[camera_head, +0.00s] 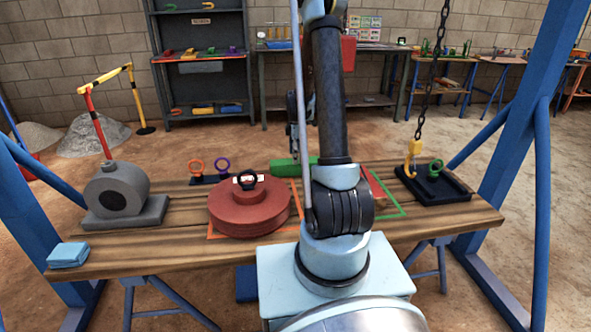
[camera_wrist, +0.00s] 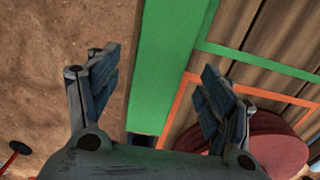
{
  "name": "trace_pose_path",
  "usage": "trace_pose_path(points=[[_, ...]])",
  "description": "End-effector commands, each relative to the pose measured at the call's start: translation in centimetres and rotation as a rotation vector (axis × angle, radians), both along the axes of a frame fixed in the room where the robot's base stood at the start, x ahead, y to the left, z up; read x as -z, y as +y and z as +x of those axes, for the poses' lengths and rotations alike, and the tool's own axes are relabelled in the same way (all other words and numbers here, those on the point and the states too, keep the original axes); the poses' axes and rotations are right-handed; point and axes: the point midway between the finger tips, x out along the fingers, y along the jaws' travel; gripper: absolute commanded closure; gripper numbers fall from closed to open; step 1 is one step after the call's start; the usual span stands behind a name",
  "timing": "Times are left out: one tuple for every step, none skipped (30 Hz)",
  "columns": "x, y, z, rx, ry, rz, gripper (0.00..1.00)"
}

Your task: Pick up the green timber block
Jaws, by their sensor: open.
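The green timber block (camera_head: 284,167) lies at the back edge of the wooden table in the head view, partly hidden behind my arm. In the wrist view the block (camera_wrist: 168,55) is a long green bar running from the top of the picture down between my fingers. My gripper (camera_wrist: 160,74) is open, with one finger on each side of the block. A gap shows between the block and each finger. I cannot tell how far above the block the fingertips are. My gripper's fingers are not clear in the head view.
Red stacked discs (camera_head: 249,208) stand left of my arm and show at lower right in the wrist view (camera_wrist: 278,148). Green and orange outlines mark the tabletop (camera_head: 430,222). A chain with a yellow hook (camera_head: 413,150) hangs at right. A grey machine (camera_head: 118,195) stands at left.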

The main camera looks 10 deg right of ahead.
Motion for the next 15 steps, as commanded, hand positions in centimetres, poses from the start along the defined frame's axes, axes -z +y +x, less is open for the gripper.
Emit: trace_pose_path(points=[[0.6,0.1,0.1,0.000,0.000,0.000,0.27],[1.0,0.2,0.1,0.000,0.000,0.000,0.27],[1.5,0.2,0.1,0.000,0.000,0.000,0.27],[1.9,0.3,0.1,0.000,0.000,0.000,0.27],[2.3,0.4,0.1,0.000,0.000,0.000,0.27],[2.7,0.4,0.1,0.000,0.000,0.000,0.27],[3.0,0.4,0.1,0.000,0.000,0.000,0.27],[3.3,0.4,0.1,0.000,0.000,0.000,0.27],[3.7,0.4,0.1,0.000,0.000,0.000,0.27],[3.9,0.4,0.1,0.000,0.000,0.000,0.27],[4.1,0.3,0.1,0.000,0.000,0.000,0.27],[4.3,0.3,0.1,0.000,0.000,0.000,0.27],[4.4,0.3,0.1,0.000,0.000,0.000,0.27],[4.4,0.3,0.1,0.000,0.000,0.000,0.27],[4.5,0.3,0.1,0.000,0.000,0.000,0.27]])
